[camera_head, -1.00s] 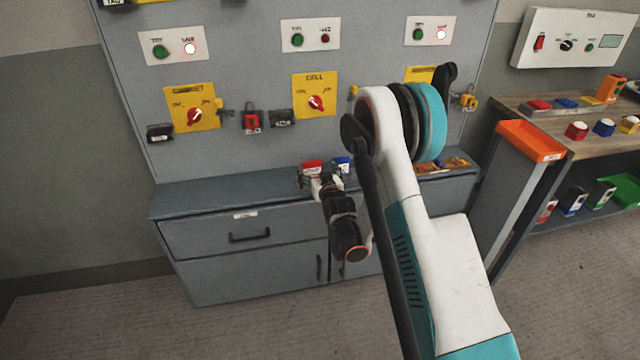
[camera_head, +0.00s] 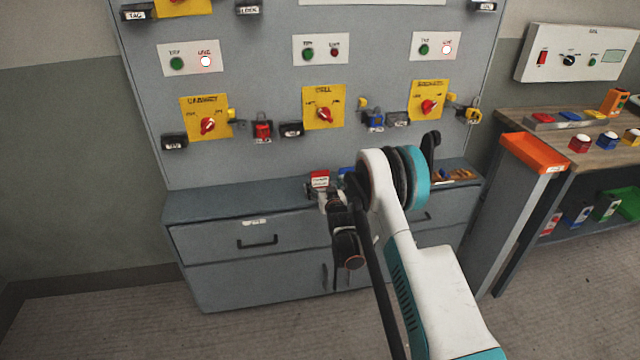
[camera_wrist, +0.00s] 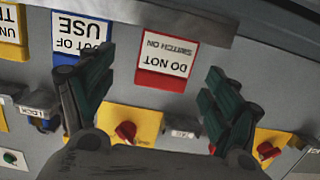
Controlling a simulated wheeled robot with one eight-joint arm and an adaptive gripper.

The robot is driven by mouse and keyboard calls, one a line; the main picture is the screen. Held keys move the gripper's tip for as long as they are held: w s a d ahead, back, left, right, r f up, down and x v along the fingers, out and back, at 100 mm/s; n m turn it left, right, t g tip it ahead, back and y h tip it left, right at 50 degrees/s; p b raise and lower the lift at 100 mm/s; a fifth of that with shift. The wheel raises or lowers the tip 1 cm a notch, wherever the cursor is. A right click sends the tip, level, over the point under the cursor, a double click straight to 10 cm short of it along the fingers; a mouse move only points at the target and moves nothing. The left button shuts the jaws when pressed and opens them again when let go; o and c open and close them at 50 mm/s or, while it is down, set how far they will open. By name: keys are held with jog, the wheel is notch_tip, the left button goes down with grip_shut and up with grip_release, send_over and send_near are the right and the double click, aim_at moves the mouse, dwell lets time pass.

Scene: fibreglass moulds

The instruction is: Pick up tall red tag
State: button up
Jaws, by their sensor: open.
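The tall red tag (camera_wrist: 168,57) has a white label reading "DO NOT SWITCH ON", upside down in the wrist view. In the head view the red tag (camera_head: 320,179) stands near the top of the grey cabinet, just above my gripper. My gripper (camera_wrist: 148,95) is open. In the wrist view its two dark green fingers are spread, with the red tag between and beyond them, closer to the left finger. My gripper also shows in the head view (camera_head: 323,190), small and partly hidden by my arm.
A blue "OUT OF USE" tag (camera_wrist: 82,32) is close beside the red one, partly behind the left finger. A yellow tag (camera_wrist: 12,30) is farther left. The grey panel (camera_head: 270,150) with switches and locks rises behind. The cabinet top (camera_head: 230,203) is clear at left.

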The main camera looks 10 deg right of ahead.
aim_at(320, 177)
jog(key=shift+w+a+r+b, duration=0.15)
jog(key=shift+w+b, duration=0.5)
jog(key=shift+w, duration=0.75)
jog(key=shift+w+a+b, duration=0.2)
jog(key=shift+w+b, duration=0.4)
jog(key=shift+w, duration=0.75)
jog(key=shift+c, duration=0.3)
jog(key=c, duration=0.9)
